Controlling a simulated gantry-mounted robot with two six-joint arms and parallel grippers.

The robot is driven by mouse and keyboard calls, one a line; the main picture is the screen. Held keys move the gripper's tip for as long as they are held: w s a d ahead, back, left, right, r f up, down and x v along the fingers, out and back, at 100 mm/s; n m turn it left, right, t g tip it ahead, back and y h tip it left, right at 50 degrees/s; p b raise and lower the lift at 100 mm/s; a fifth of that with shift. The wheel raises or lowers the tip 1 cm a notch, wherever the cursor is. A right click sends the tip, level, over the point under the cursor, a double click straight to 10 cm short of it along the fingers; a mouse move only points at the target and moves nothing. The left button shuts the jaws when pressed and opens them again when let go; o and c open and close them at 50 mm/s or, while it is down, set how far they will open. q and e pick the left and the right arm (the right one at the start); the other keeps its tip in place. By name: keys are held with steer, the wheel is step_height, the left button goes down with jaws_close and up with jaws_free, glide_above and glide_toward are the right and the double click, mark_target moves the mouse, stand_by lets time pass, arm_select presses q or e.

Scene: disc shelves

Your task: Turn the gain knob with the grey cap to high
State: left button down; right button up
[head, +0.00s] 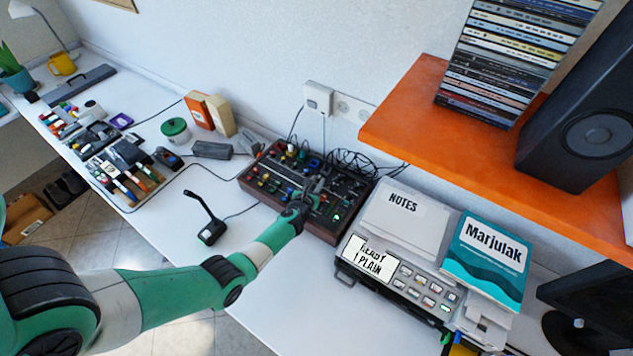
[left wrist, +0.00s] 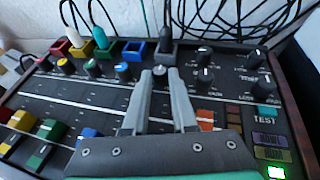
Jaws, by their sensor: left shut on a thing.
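The mixer (head: 270,187), a dark panel with a wooden frame, stands on the white table against the wall. My left gripper (head: 312,190) reaches over its right half. In the left wrist view, the fingertips of my left gripper (left wrist: 161,76) are closed around a small knob with a grey cap (left wrist: 160,70). The fingers hide the knob's sides, and I cannot read its setting. Nearby knobs have yellow (left wrist: 66,66), blue (left wrist: 124,71) and black caps with white marks (left wrist: 204,55). My right gripper is not in view.
Coloured sockets with plugged cables (left wrist: 102,40) line the mixer's back edge. Coloured fader caps (left wrist: 50,130) stand at its front left. A grey device (head: 400,275) is to the right, below an orange shelf (head: 480,150). A small desk microphone (head: 210,230) stands in front.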

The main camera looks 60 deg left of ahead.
arm_select(q)
steer(key=shift+s+a+r+m+t+h+p, duration=0.2)
steer(key=shift+s+a+m+t+h+p, duration=0.1)
steer(key=shift+m+t+h+p, duration=0.45)
steer(key=shift+a+m+h+p, duration=0.1)
steer(key=shift+m+h+p, duration=0.3)
steer(key=shift+m+h, duration=0.05)
steer(key=shift+f+m+t+h, duration=0.25)
steer(key=shift+m+t+h, duration=0.4)
steer(key=shift+m+h, duration=0.3)
steer(key=c, duration=0.7)
jaws_free()
